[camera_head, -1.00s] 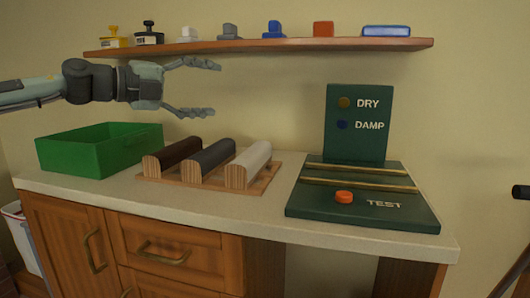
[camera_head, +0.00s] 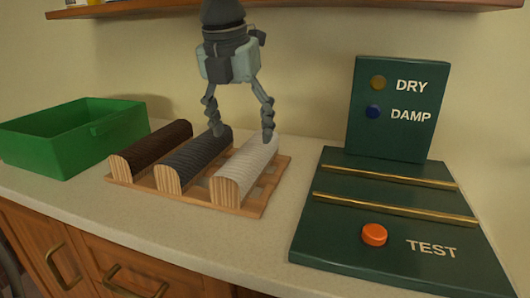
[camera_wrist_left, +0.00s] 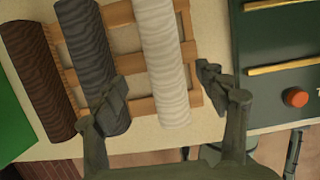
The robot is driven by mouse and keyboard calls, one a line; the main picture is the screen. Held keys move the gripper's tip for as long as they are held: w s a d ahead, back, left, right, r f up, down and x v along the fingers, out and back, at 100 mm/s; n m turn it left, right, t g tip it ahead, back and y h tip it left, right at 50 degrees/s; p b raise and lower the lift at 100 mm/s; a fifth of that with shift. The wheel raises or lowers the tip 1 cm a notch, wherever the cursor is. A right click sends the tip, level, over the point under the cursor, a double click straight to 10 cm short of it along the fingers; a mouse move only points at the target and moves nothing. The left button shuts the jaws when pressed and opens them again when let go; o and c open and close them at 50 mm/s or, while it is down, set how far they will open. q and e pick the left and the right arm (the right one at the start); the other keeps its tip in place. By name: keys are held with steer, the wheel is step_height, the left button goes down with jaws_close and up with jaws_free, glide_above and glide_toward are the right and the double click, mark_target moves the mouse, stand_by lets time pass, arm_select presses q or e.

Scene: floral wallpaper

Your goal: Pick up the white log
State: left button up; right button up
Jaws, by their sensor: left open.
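The white log (camera_head: 246,168) lies on the right side of a slatted wooden rack (camera_head: 268,186), beside a dark grey log (camera_head: 195,158) and a dark brown log (camera_head: 150,150). My left gripper (camera_head: 242,133) points down with fingers spread, its tips near the far ends of the grey and white logs. In the left wrist view, the white log (camera_wrist_left: 163,62) lies between the open fingers (camera_wrist_left: 160,100), with the left finger overlapping the grey log (camera_wrist_left: 95,60). Nothing is held. Whether the fingers touch a log cannot be told. My right gripper is not in view.
A green open box (camera_head: 75,135) stands left of the rack. A dark green test panel (camera_head: 400,205) with an orange button (camera_head: 374,235) and brass bars stands right. A wall shelf (camera_head: 290,8) is above. Bare counter (camera_head: 150,230) shows in front of the rack.

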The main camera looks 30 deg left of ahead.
mark_target(247, 150)
arm_select(q)
steer(key=shift+f, duration=0.5)
steer(key=x, duration=0.3)
steer(key=p+x, duration=0.1)
steer(key=x, duration=0.2)
steer(key=shift+w+d+f, duration=0.1)
steer(key=shift+d+f, duration=0.1)
steer(key=shift+d, duration=0.05)
steer(key=c, duration=1.6)
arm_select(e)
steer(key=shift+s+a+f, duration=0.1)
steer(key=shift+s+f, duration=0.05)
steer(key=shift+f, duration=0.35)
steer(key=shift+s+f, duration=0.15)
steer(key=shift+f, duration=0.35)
